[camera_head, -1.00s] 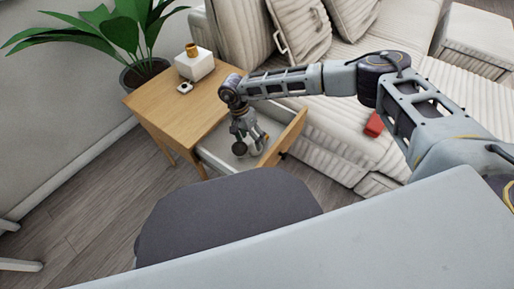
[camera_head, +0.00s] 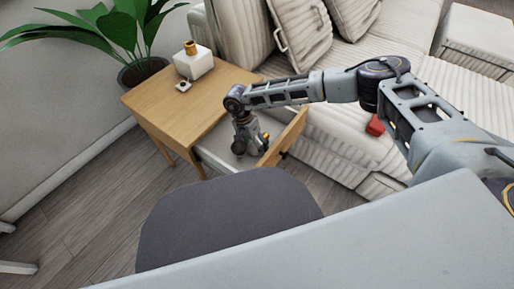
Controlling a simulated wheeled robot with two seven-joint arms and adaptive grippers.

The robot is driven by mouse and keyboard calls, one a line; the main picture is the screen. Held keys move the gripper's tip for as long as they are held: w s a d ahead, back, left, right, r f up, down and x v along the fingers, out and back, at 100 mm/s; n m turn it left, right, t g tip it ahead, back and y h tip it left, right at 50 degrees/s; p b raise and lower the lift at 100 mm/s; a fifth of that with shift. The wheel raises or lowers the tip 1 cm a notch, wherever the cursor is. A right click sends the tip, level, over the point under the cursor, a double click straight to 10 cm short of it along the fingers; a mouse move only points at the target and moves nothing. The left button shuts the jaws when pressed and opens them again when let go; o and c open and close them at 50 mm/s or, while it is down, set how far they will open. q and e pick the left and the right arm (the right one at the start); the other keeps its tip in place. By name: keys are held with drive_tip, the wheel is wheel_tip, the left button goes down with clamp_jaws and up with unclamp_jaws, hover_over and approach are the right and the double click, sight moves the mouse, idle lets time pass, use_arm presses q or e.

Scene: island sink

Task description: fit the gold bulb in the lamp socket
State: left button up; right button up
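A white cube lamp base (camera_head: 196,66) with a gold cylindrical socket (camera_head: 191,47) on top stands upright on the wooden side table. The table's drawer (camera_head: 212,155) is pulled out. My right gripper (camera_head: 249,148) points down into the drawer, well to the right of and below the lamp. Small dark rounded shapes show around its fingers; I cannot tell which are fingertips and which are objects. No gold bulb can be made out clearly, and the drawer's contents are partly hidden by the gripper. My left gripper is not in view.
A small white item (camera_head: 183,86) lies on the table (camera_head: 165,105) in front of the lamp. The drawer's wooden front (camera_head: 286,138) stands right of the gripper. A red block (camera_head: 375,125) is on the sofa edge. A potted plant (camera_head: 140,70) stands behind the table.

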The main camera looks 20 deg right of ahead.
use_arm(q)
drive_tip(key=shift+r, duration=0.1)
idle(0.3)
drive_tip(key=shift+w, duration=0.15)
use_arm(e)
drive_tip(key=c, duration=1.1)
drive_tip(key=shift+r, duration=0.1)
drive_tip(key=shift+r, duration=0.4)
use_arm(q)
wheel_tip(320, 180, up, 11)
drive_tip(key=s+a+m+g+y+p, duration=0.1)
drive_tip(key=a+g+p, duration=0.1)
drive_tip(key=p, duration=0.4)
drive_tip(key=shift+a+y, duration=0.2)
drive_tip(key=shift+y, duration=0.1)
use_arm(e)
wheel_tip(320, 180, up, 17)
drive_tip(key=shift+f, duration=0.1)
